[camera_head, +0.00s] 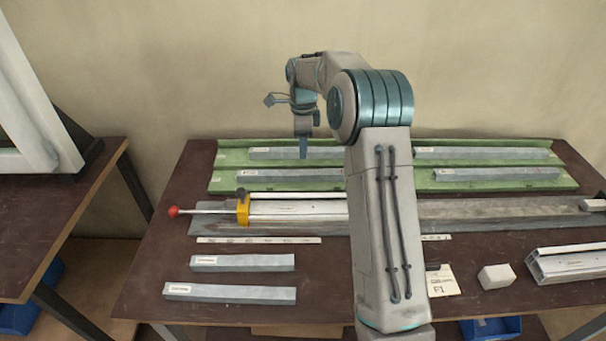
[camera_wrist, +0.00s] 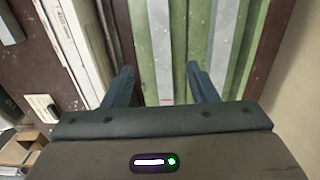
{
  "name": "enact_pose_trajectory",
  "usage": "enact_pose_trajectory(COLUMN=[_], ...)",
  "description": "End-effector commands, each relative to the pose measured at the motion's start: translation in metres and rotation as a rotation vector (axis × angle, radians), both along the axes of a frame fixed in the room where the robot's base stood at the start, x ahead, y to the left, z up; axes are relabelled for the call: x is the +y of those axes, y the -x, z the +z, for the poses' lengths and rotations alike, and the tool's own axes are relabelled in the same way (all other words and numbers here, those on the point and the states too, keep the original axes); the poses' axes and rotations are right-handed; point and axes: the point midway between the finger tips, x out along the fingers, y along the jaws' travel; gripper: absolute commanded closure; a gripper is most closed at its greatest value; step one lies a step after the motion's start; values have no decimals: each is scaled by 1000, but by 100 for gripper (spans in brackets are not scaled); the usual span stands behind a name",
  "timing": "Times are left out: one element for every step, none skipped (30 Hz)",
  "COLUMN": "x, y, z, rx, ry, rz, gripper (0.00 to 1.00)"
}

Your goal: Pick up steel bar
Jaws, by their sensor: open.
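Several grey steel bars with small white labels are in view. On the green tray (camera_head: 214,186), one bar (camera_head: 275,154) lies in the back row at left and another bar (camera_head: 275,176) in the front row at left. Two more lie at right. My gripper (camera_head: 303,154) points down over the tray's left half, its fingers overlapping the back-left bar in the head view. In the wrist view my gripper (camera_wrist: 161,73) is open and empty. A grey bar (camera_wrist: 157,35) runs between the lines of its fingers; another (camera_wrist: 230,35) runs further right. Their gap in height is unclear.
A rail with a yellow clamp (camera_head: 243,210) and red knob (camera_head: 173,211) lies before the tray. Two loose bars (camera_head: 242,263) (camera_head: 230,294) lie at front left. A pale block (camera_head: 497,276) and an aluminium profile (camera_head: 570,264) sit at front right. The wall is close behind.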

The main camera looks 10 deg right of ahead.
Motion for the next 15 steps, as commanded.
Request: enact_pose_trajectory(x=[0,0,0,0,-1,-1,-1,-1,0,0,0,0,0,0,0], y=[1,1,1,1,1,0,0,0,0,0,0,0,0,0,0], z=[-12,-17,-24,-30,-34,-39,-42,-45,-47,-49,-50,-53,-55,-59,-64], rx=[5,5,4,4,3,3,2,1,0,0,1,1,2,3,4], ry=[0,0,-1,-1,-1,-1,0,0,0,1,0,0,0,-2,-2], rz=[0,1,1,1,1,1,1,2,2,2,2,2,2,2,2], gripper=[47,47,47,47,47,47,47,47,47,47,47,47,47,47,47])
